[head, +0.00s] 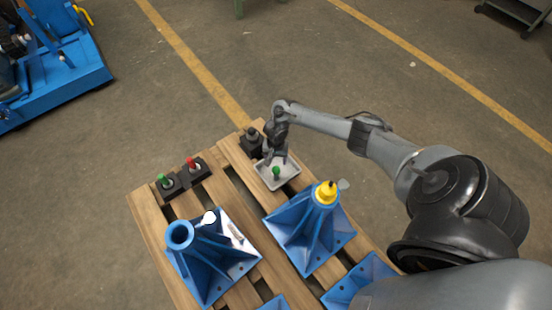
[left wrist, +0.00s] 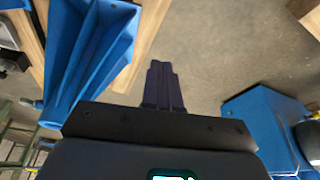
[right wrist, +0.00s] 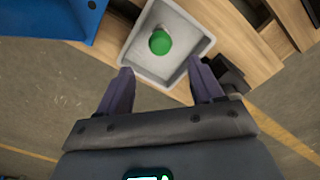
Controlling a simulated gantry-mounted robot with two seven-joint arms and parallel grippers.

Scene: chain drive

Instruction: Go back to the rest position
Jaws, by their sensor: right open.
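My right gripper (head: 276,157) is above the small grey tray (head: 291,180) on the pallet. In the right wrist view my right gripper (right wrist: 160,68) has its two fingers wide apart with nothing between them. The grey tray (right wrist: 183,28) lies beyond the fingertips there, with a round green-topped part (right wrist: 160,42) in it. That green-topped part also shows in the head view (head: 277,172). My left arm is outside the head view. In the left wrist view my left gripper (left wrist: 162,68) has its fingers together, with nothing visible in them, beside a blue bracket (left wrist: 90,50).
The wooden pallet (head: 150,218) carries a blue stand with an open tube (head: 180,237), a blue stand with a yellow top (head: 326,193), black holders with a green (head: 161,179) and a red piece (head: 191,163), and a dark block (head: 251,143). Open floor lies behind.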

